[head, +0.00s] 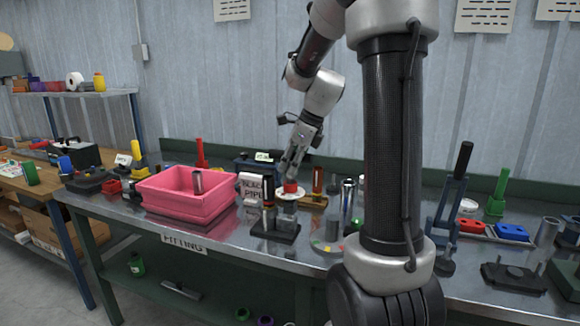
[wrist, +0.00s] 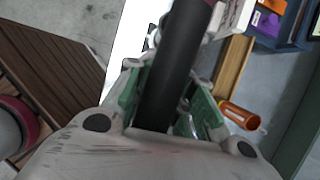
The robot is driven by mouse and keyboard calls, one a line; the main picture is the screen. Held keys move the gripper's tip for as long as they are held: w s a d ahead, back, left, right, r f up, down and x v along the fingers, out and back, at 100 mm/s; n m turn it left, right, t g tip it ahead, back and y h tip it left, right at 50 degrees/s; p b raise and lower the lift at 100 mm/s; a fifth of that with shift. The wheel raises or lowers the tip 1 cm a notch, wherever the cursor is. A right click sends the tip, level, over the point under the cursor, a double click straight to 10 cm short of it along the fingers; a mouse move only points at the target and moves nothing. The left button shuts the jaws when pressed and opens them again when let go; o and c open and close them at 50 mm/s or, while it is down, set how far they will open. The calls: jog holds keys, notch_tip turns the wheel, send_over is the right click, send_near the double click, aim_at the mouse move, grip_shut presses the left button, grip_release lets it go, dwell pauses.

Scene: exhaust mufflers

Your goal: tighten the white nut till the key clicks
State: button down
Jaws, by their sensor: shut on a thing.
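My gripper (head: 292,170) is above the back middle of the metal bench, pointing down. In the wrist view, its green-padded fingers (wrist: 166,100) are shut around a dark round bar (wrist: 175,62) with a maroon end. I cannot tell whether this bar is the key. In the head view, a red piece (head: 291,187) shows just below my gripper, over a pale round piece (head: 287,196). I cannot make out a white nut for certain. The gripper hides part of this spot.
An orange tube (wrist: 240,115) is close on the right. A black stand (head: 276,229) is in front. Several tools crowd the bench's right side.

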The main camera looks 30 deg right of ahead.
jog(key=shift+f, duration=0.85)
jog(key=shift+m+t+h, duration=0.3)
jog(key=shift+m+h, duration=0.1)
jog(key=shift+m, duration=0.8)
jog(key=shift+m, duration=0.6)
jog(key=shift+m+h, duration=0.4)
jog(key=shift+m, duration=0.1)
